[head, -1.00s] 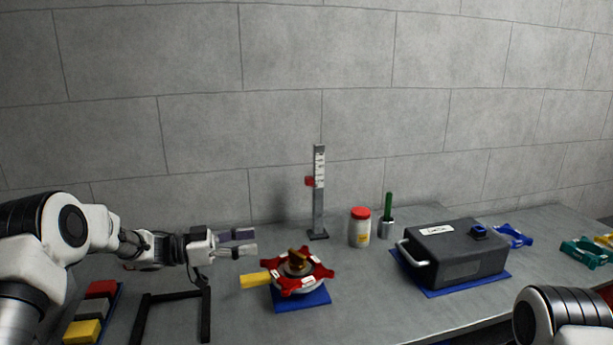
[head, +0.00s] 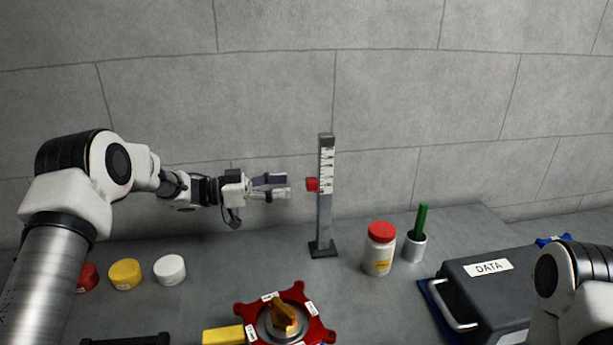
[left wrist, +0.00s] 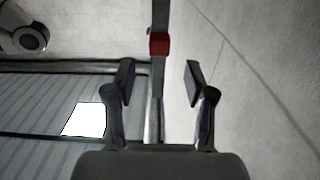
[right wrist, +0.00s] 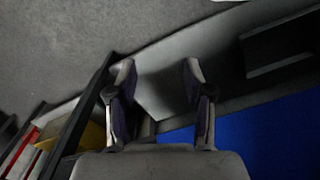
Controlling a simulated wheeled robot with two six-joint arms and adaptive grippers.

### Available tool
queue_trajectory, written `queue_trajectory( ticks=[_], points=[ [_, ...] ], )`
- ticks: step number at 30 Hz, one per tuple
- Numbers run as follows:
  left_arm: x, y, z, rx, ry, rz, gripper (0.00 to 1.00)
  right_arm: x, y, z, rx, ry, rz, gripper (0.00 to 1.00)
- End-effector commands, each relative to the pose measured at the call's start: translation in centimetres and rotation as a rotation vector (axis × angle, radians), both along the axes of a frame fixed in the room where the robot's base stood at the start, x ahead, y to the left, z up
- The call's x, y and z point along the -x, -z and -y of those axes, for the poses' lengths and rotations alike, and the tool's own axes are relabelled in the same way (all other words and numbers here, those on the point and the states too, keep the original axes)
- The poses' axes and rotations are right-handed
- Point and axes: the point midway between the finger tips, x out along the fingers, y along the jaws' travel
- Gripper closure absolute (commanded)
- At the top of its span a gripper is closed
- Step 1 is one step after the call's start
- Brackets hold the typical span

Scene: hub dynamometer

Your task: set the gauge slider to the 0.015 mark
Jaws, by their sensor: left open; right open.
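The gauge is an upright grey post (head: 324,215) on a dark foot, with a white scale (head: 327,170) near its top. Its red slider (head: 312,184) sticks out to the left of the post, beside the lower part of the scale. The scale's numbers are too small to read. My left gripper (head: 288,186) is open and empty, just left of the slider at about its height. In the left wrist view the red slider (left wrist: 159,44) lies ahead, between the lines of the open fingers and apart from them. My right gripper (right wrist: 160,82) is open and empty in the right wrist view.
A red-lidded jar (head: 379,250) and a cup with a green stick (head: 416,244) stand right of the post. A red hub (head: 310,328) with a yellow handle is in front. A dark DATA case (head: 490,285) is at right. Red, yellow and white caps (head: 125,274) sit at left.

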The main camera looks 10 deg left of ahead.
Motion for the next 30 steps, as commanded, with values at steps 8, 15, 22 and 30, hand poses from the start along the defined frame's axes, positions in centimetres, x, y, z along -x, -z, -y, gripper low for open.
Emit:
queue_trajectory(
  ticks=[8, 15, 22, 30],
  points=[
    [-1.9, -0.1, 4.7, -0.001, 0.003, 0.001, 0.46, -0.1, -1.0, 0.0, 0.0, 0.0, 0.001, 0.49],
    [-2.3, 0.0, 5.4, 0.001, 0.0, 0.0, 0.46, -0.1, -1.0, 0.0, 0.0, 0.0, 0.002, 0.49],
    [-2.2, 0.0, 5.4, 0.0, 0.0, 0.0, 0.99, -0.1, -1.0, 0.0, 0.0, 0.0, 0.002, 0.49],
    [-2.2, -1.3, 5.4, 0.0, 0.0, 0.001, 1.0, -0.1, -1.9, 0.0, 0.0, 0.0, 0.002, 0.49]
  ],
)
